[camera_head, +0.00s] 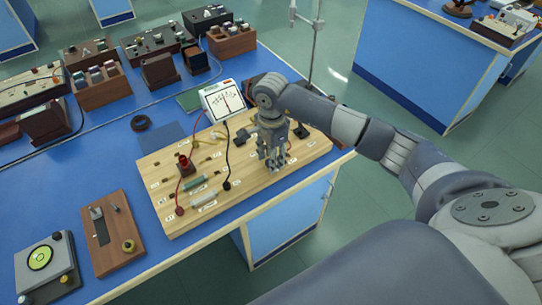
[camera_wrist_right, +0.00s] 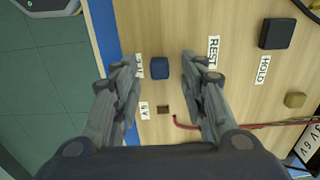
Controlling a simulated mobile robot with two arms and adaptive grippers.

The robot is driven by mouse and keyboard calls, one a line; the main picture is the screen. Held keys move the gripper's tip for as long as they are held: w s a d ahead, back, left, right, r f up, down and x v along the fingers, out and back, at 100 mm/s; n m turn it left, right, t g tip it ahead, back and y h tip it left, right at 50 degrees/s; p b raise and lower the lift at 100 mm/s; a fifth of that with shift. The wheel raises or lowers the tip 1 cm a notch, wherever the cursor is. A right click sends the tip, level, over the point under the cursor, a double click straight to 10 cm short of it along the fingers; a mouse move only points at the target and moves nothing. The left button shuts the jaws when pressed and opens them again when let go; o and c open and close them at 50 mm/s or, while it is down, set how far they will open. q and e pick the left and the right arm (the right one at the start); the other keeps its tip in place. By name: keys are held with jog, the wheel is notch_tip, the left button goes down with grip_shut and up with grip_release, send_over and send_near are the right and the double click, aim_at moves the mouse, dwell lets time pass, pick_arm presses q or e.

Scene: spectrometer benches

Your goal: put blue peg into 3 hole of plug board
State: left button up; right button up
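The plug board (camera_head: 170,220) is a pale wooden panel on the blue bench, with small white labels and several pegs. My right gripper (camera_head: 273,162) points down over the board's right part. In the wrist view, my right gripper (camera_wrist_right: 157,75) is open, its fingers on either side of the blue peg (camera_wrist_right: 160,68), with a gap on both sides. The peg shows as a dark blue square top. A small square hole (camera_wrist_right: 163,110) lies near it, beside a small label. In the head view my gripper hides the peg. I cannot tell which hole is number 3. My left gripper is not in view.
A red wire (camera_wrist_right: 250,127) crosses the board. A meter (camera_head: 224,100) stands behind it. A wooden switch board (camera_head: 113,235) lies at left. The bench edge is close.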

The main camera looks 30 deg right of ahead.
notch_tip(320, 180, up, 12)
dwell(0.6)
